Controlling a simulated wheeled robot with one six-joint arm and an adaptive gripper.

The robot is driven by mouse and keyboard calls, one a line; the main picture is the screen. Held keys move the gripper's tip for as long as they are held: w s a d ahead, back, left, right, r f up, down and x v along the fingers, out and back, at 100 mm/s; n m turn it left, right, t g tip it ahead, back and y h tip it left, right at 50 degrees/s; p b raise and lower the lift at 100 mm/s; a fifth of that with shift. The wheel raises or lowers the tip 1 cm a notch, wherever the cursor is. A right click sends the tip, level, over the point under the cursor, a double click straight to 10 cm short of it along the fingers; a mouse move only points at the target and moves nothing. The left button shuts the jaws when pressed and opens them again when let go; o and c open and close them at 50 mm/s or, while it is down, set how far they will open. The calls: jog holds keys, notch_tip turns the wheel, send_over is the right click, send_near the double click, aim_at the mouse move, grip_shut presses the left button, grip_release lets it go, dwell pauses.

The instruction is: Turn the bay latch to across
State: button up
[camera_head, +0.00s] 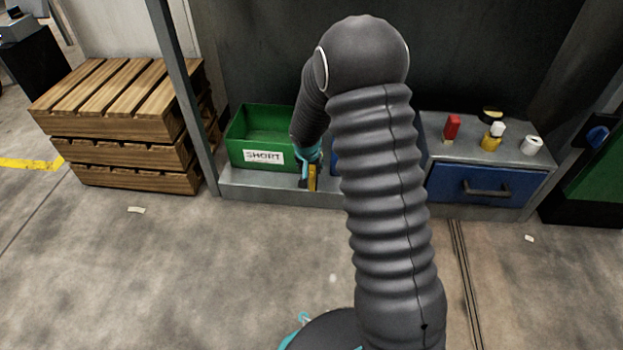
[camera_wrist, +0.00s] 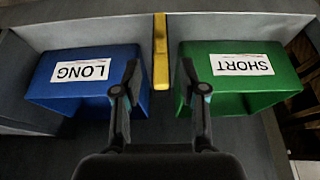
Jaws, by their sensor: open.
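A yellow bar, which I take to be the bay latch (camera_wrist: 160,50), lies between the blue bin and the green bin in the wrist view. It runs lengthwise along the gap, up and down in the picture. A yellow piece of it also shows in the head view (camera_head: 312,178), beside the gripper. My gripper (camera_wrist: 159,78) is open and empty, with one finger on each side of the bar's line. In the head view my gripper (camera_head: 307,162) is small and partly hidden by my arm. Whether a finger touches the bar cannot be told.
The green bin (camera_head: 267,123) is labelled SHORT, the blue bin (camera_wrist: 62,92) LONG. My arm mostly hides the blue bin in the head view. On the right, a red item (camera_head: 452,127), a yellow bottle (camera_head: 491,140) and a white roll (camera_head: 531,146) stand above a blue drawer (camera_head: 460,188). Pallets (camera_head: 118,125) stand left.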

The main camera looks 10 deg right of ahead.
aim_at(312, 176)
jog(key=b+x, duration=0.1)
jog(key=x, duration=0.8)
jog(key=shift+w+f, duration=0.1)
jog(key=shift+f, duration=0.1)
grip_shut()
